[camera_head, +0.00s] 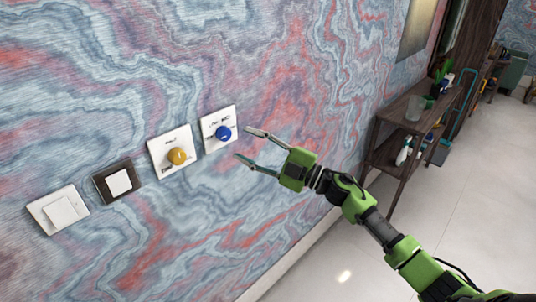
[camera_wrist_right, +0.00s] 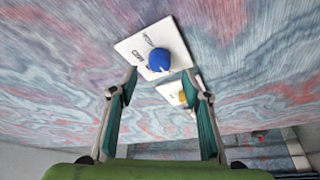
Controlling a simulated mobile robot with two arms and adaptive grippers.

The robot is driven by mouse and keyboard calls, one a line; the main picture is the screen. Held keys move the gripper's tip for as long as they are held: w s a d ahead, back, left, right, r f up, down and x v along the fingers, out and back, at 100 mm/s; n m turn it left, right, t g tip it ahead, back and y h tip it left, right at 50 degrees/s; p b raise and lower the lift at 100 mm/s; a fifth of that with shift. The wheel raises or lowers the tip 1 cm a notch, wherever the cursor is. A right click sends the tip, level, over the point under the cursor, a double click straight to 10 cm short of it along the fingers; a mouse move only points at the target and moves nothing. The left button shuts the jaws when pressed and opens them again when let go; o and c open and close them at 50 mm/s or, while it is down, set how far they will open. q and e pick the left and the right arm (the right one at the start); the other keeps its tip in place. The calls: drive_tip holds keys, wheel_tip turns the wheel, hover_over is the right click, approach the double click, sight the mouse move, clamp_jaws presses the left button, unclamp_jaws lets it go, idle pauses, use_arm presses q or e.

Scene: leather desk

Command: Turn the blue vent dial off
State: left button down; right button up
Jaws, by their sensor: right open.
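The blue vent dial (camera_head: 223,133) is a round knob on a white square wall plate (camera_head: 212,119), the rightmost plate in the head view. My right gripper (camera_head: 243,144) is open, with its two fingers apart and pointing at the dial from the right. Its fingertips are close to the plate, and nothing is between them. In the right wrist view the blue dial (camera_wrist_right: 159,60) shows ahead, beyond and between the two fingers (camera_wrist_right: 163,84); I see no contact. My left gripper is not in view.
A yellow dial (camera_head: 177,156) on a white plate sits left of the blue one. Further left are a dark-framed switch (camera_head: 119,182) and a white switch (camera_head: 60,211). A wooden shelf table (camera_head: 397,125) stands against the wall at the right. The floor in front is clear.

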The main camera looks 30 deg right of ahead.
drive_tip(key=v, duration=0.7)
idle(0.3)
drive_tip(key=w+d+f+m+t+h, duration=0.1)
drive_tip(key=d+f+m+h, duration=0.25)
drive_tip(key=f, duration=0.55)
drive_tip(key=w+d+f+m+h, duration=0.1)
drive_tip(key=d+f+m+h, duration=0.3)
drive_tip(key=f, duration=0.5)
drive_tip(key=s+f+m+g+h, duration=0.25)
drive_tip(key=s+f, duration=0.25)
drive_tip(key=f, duration=0.7)
drive_tip(key=s+f+m+g+h, duration=0.15)
drive_tip(key=s+f+m, duration=0.3)
drive_tip(key=f, duration=0.75)
drive_tip(key=s+a+f+m+g+h, duration=0.25)
drive_tip(key=s+f+g, duration=0.25)
drive_tip(key=s+f, duration=1.3)
drive_tip(key=s+a+f+g, duration=0.2)
drive_tip(key=s+a+f, duration=0.1)
drive_tip(key=s, duration=0.5)
drive_tip(key=s+a+f+g, duration=0.2)
drive_tip(key=s+a+f, duration=0.1)
drive_tip(key=s, duration=0.6)
drive_tip(key=s+a+f+g+y, duration=0.1)
drive_tip(key=s+a+f+g, duration=0.1)
drive_tip(key=s, duration=0.6)
drive_tip(key=shift+s+a+f+g, duration=0.3)
drive_tip(key=shift+a+f+g, duration=0.1)
drive_tip(key=shift+a+f, duration=0.4)
